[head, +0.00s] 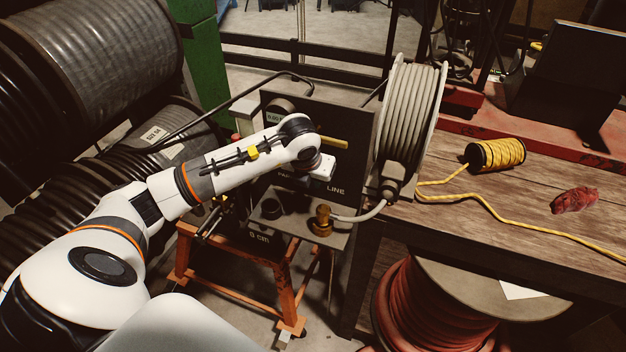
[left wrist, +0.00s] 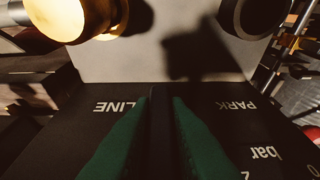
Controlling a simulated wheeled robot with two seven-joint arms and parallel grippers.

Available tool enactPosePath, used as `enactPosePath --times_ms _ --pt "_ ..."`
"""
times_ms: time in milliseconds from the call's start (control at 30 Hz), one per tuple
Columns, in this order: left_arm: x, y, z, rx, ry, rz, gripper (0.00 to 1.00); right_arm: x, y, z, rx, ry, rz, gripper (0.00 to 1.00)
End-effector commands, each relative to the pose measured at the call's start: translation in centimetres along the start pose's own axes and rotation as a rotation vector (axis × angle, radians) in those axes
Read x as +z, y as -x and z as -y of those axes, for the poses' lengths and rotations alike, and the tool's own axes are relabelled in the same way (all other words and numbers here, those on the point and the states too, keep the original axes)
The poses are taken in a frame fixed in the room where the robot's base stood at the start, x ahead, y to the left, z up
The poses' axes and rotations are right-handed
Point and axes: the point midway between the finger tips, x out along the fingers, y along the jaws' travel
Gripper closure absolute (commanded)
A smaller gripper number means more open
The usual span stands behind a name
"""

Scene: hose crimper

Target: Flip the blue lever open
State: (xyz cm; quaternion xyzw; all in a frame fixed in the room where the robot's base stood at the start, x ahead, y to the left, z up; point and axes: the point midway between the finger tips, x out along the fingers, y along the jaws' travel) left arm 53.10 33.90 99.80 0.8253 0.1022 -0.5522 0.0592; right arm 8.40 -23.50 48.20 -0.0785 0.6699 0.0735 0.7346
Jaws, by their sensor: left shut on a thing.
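The dark crimper panel (head: 357,130) carries the printed words PARK and LINE. My left gripper (head: 313,178) is low at this panel, between the two words; my arm and wrist hide its fingers in the head view. In the left wrist view the green fingers of my left gripper (left wrist: 159,105) are shut on a dark narrow bar, the lever (left wrist: 160,122), between LINE and PARK. The lever looks almost black in shadow, so its blue colour does not show. The lever cannot be made out in the head view. My right gripper is in neither view.
A brass fitting (head: 322,220) stands on the shelf below the panel. A yellow bar (head: 334,142) sticks out above my gripper. A hose reel (head: 408,120) stands close on the right. The wooden bench (head: 490,205) holds a yellow rope spool (head: 496,154) and a red rag (head: 574,200).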

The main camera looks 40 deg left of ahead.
Motion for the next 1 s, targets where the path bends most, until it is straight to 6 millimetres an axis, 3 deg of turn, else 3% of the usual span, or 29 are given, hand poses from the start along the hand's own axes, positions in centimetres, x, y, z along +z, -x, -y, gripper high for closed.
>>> enactPosePath --times_ms 33,67,200,567,667,1000 --pt "0.0 -0.1 0.1 -0.003 -0.001 0.001 1.00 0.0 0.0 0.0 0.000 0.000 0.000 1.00" --pt "0.1 -0.1 0.1 -0.003 -0.002 0.001 0.84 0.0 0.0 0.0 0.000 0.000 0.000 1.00" --pt "0.0 -0.1 0.1 -0.002 -0.001 0.001 0.64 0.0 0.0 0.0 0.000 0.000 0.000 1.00" --pt "0.0 0.5 0.0 0.001 0.000 -0.001 0.64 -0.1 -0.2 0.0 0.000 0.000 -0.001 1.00" --pt "-0.1 1.8 0.0 0.001 -0.002 -0.003 0.64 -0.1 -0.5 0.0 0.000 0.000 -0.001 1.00" --pt "0.0 8.9 0.0 0.001 -0.002 -0.005 0.64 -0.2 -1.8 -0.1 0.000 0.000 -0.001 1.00"
